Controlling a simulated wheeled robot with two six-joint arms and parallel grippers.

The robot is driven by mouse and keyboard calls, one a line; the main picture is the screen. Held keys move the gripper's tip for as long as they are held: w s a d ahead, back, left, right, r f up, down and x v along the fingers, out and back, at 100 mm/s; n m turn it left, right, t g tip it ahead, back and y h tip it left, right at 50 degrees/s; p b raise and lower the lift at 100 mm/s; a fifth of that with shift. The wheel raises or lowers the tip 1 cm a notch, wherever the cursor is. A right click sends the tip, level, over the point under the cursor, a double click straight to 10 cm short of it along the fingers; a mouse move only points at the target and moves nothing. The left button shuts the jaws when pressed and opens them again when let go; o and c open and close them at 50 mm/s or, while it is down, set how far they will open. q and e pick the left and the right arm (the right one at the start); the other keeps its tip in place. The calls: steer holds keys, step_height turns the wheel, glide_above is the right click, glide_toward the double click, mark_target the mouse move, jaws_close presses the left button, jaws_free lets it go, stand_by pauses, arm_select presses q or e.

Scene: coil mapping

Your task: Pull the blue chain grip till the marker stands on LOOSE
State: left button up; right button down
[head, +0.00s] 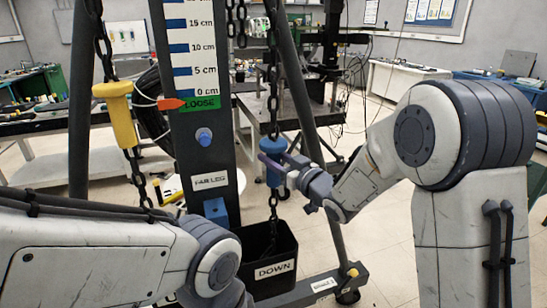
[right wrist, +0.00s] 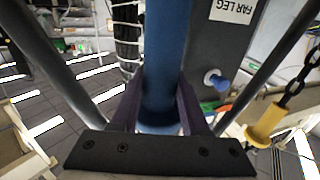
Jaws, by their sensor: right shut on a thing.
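The blue chain grip (head: 273,147) hangs on the right-hand chain, beside the dark post. My right gripper (head: 272,168) is shut around it, and the wrist view shows the blue grip (right wrist: 160,75) between the two purple fingers. The orange marker (head: 171,104) points right at the green LOOSE field (head: 201,104), just below the 0 cm line of the scale (head: 192,45). My left arm shows at the lower left, but its gripper is not in view.
A yellow chain grip (head: 120,115) hangs on the left-hand chain. A black bin (head: 262,252) marked DOWN stands below the blue grip, and the chain runs down into it. Slanted frame legs (head: 297,90) stand close to my right gripper.

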steer(key=shift+f, duration=0.9)
arm_select(q)
steer(key=shift+f, duration=0.55)
arm_select(e)
steer(key=shift+c, duration=2)
jaws_free()
steer(key=shift+r, duration=0.15)
steer(key=shift+s+d, duration=0.1)
arm_select(q)
step_height(320, 180, down, 2)
steer(key=b, duration=0.2)
steer(key=shift+f+b, duration=0.15)
steer(key=shift+b, duration=0.15)
arm_select(e)
steer(key=v, duration=1)
steer(key=shift+s, duration=0.15)
